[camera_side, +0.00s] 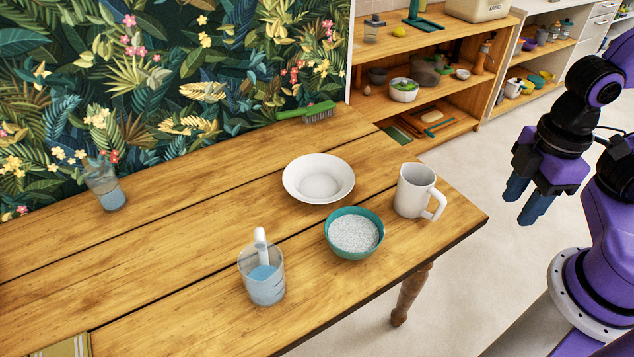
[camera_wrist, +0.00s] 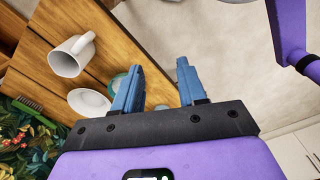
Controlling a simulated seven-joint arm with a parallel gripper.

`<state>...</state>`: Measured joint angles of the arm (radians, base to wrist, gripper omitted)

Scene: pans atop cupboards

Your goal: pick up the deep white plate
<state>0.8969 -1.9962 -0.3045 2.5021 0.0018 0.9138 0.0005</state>
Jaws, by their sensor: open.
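The deep white plate (camera_side: 318,178) lies upright and empty on the wooden table, behind a teal bowl and to the left of a white mug. In the wrist view the plate (camera_wrist: 89,102) shows at the left, partly cut off by my gripper's blue finger side. My gripper (camera_side: 525,208) hangs off the right of the table over the floor, its blue fingers pointing down. It is well apart from the plate. In the wrist view my gripper (camera_wrist: 158,88) has its two fingers spread with nothing between them.
The teal bowl (camera_side: 354,234) of white grains and the white mug (camera_side: 415,190) stand between plate and arm. A jug (camera_side: 262,275) of blue liquid is at the front, a glass (camera_side: 106,188) at the left, a green brush (camera_side: 308,112) behind. The table's left middle is clear.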

